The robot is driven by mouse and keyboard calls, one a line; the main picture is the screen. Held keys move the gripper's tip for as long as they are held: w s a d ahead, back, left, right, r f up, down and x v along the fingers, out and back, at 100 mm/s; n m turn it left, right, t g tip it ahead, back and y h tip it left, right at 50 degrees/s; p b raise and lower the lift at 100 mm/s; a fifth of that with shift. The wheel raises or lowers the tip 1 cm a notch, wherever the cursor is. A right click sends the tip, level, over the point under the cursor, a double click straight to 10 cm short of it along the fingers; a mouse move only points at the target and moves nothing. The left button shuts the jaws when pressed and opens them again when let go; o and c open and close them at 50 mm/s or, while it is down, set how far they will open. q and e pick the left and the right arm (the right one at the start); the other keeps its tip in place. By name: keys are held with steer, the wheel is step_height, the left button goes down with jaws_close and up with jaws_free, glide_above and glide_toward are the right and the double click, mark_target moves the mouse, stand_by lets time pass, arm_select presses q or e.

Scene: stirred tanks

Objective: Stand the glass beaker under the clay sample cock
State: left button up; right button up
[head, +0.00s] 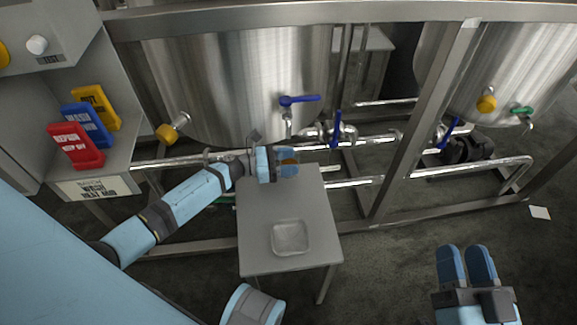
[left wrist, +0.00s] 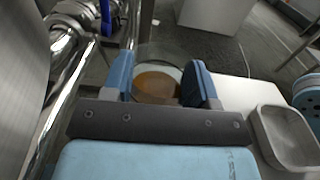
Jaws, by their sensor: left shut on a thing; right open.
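My left gripper (head: 278,160) is shut on the glass beaker (head: 291,157), above the back edge of a small grey table. In the left wrist view the beaker (left wrist: 158,72) is clear, round and upright between the fingers, with brown content inside. A small cock with a blue handle (head: 300,99) and a downward spout (head: 288,126) sits on the near tank, just above and behind the beaker in the head view. No clay label on it is readable. Another cock with a green handle (head: 522,110) is on the right tank. My right gripper (head: 466,256) is open and empty.
Steel pipes (head: 355,182) and valves run behind the table. A frame post (head: 420,120) stands to the right. Red, blue and yellow signs (head: 76,146) are on the left shelf.

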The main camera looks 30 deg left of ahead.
arm_select(q)
steer(key=shift+w+f, duration=0.1)
steer(key=shift+f, duration=0.7)
steer(key=shift+w+a, duration=0.1)
steer(key=shift+a, duration=0.05)
arm_select(e)
steer(key=shift+w+f+g, duration=0.1)
steer(key=shift+f+g, duration=0.2)
steer(key=shift+f, duration=0.45)
arm_select(q)
steer(key=shift+f+b, duration=0.25)
steer(key=shift+b, duration=0.2)
steer(key=o, duration=1)
arm_select(e)
steer(key=shift+a+f, duration=0.1)
steer(key=shift+f, duration=0.1)
arm_select(q)
steer(key=shift+r, duration=0.1)
